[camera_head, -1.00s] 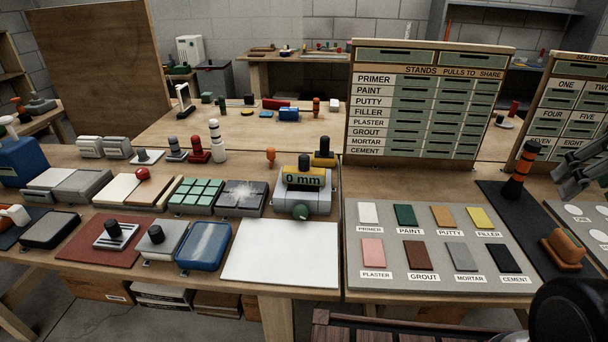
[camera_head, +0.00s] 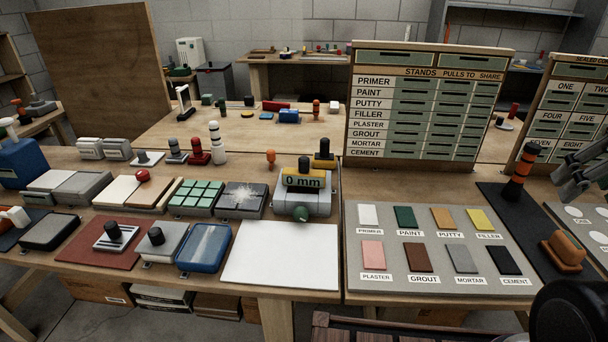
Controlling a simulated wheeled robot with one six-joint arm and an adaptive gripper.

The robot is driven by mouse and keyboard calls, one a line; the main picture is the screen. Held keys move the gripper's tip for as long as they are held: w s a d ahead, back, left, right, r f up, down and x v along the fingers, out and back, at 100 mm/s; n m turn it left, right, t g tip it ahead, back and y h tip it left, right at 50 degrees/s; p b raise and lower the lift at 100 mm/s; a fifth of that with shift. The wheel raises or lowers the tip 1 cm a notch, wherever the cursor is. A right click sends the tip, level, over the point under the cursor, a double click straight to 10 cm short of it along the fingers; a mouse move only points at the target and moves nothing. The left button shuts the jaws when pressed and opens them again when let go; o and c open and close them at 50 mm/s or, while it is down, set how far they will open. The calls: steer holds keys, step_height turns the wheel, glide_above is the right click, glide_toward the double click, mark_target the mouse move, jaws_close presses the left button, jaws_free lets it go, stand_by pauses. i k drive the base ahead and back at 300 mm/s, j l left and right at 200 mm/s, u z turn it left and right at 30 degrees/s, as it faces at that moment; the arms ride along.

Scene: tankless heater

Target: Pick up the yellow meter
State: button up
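The yellow meter (camera_head: 303,178) has a dark display reading "0 mm" and a black knob on top. It sits upright on a grey block (camera_head: 302,204) with a green knob at its front, near the middle of the workbench. My gripper (camera_head: 562,182) shows only in part at the right edge, above the right side of the bench. It is far to the right of the meter and apart from it. Its grey fingers are partly cut off by the frame, so I cannot tell how wide they are. I see nothing held in it.
A sample board (camera_head: 352,282) with coloured tiles lies right of the meter, and a tall labelled rack (camera_head: 346,150) stands behind it. A black-and-orange post (camera_head: 520,172) stands near my gripper. A white sheet (camera_head: 281,255) lies in front of the meter. Several blocks and trays crowd the left.

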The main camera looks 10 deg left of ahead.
mark_target(302, 176)
steer(key=j, duration=0.7)
steer(key=i+j+u, duration=0.1)
steer(key=j, duration=0.6)
